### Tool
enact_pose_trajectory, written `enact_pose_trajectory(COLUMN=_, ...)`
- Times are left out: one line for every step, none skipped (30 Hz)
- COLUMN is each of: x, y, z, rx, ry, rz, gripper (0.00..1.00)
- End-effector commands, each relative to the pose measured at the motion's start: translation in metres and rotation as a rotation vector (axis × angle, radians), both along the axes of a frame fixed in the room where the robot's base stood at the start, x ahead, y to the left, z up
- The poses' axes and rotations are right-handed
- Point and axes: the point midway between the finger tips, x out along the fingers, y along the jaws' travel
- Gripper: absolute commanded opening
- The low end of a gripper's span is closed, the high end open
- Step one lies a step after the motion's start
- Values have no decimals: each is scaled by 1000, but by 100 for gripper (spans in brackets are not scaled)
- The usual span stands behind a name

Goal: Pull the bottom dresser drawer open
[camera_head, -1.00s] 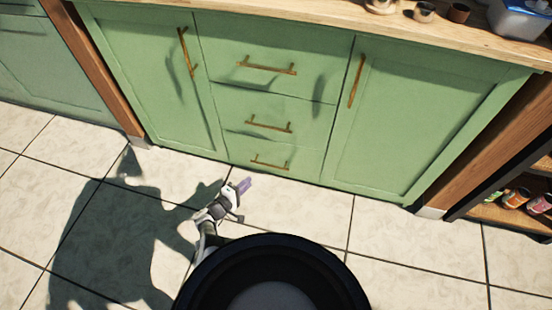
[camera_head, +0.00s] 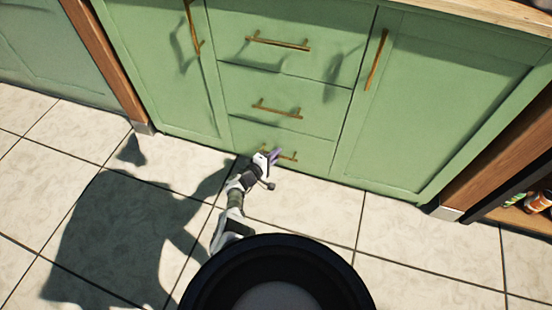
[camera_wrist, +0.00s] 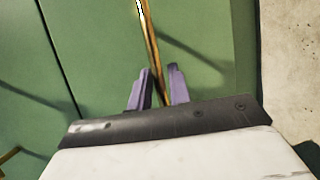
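The bottom drawer (camera_head: 313,148) is a low green panel in the dresser front and looks closed, flush with the panels around it. Its thin brass handle (camera_head: 290,158) is partly hidden behind my gripper (camera_head: 275,155). In the wrist view, the handle (camera_wrist: 152,45) runs down between the two purple fingers of my gripper (camera_wrist: 159,72). The fingers stand apart on either side of the bar, with narrow gaps visible, so they look open around it. Contact with the bar cannot be made out.
The middle drawer (camera_head: 240,100) and top drawer (camera_head: 230,45) above are closed, each with a brass handle. Closed cabinet doors flank them. Tiled floor (camera_head: 310,205) lies clear in front. An open shelf with jars (camera_head: 538,201) stands at the far right.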

Motion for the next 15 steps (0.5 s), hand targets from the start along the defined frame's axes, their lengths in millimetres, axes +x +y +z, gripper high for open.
enact_pose_trajectory(x=2, y=-1, z=-1, rx=0, ry=0, rz=0, gripper=19)
enact_pose_trajectory(x=2, y=-2, z=-1, rx=0, ry=0, rz=1, gripper=19)
enact_pose_trajectory(x=3, y=-2, z=-1, rx=0, ry=0, rz=1, gripper=19)
enact_pose_trajectory(x=3, y=-2, z=0, rx=0, ry=0, rz=1, gripper=19)
enact_pose_trajectory(x=3, y=-2, z=0, rx=0, ry=0, rz=1, gripper=19)
enact_pose_trajectory(x=3, y=-2, z=0, rx=0, ry=0, rz=1, gripper=19)
enact_pose_trajectory(x=3, y=-2, z=0, rx=0, ry=0, rz=1, gripper=19)
enact_pose_trajectory(x=3, y=-2, z=0, rx=0, ry=0, rz=1, gripper=19)
enact_pose_trajectory(x=3, y=-2, z=0, rx=0, ry=0, rz=1, gripper=19)
enact_pose_trajectory(x=3, y=-2, z=0, rx=0, ry=0, rz=1, gripper=19)
enact_pose_trajectory(x=3, y=-2, z=0, rx=0, ry=0, rz=1, gripper=17)
enact_pose_trajectory(x=3, y=-2, z=0, rx=0, ry=0, rz=1, gripper=12)
enact_pose_trajectory(x=3, y=-2, z=0, rx=0, ry=0, rz=1, gripper=8)
enact_pose_trajectory(x=3, y=-2, z=0, rx=0, ry=0, rz=1, gripper=4)
enact_pose_trajectory(x=3, y=-2, z=0, rx=0, ry=0, rz=1, gripper=0)
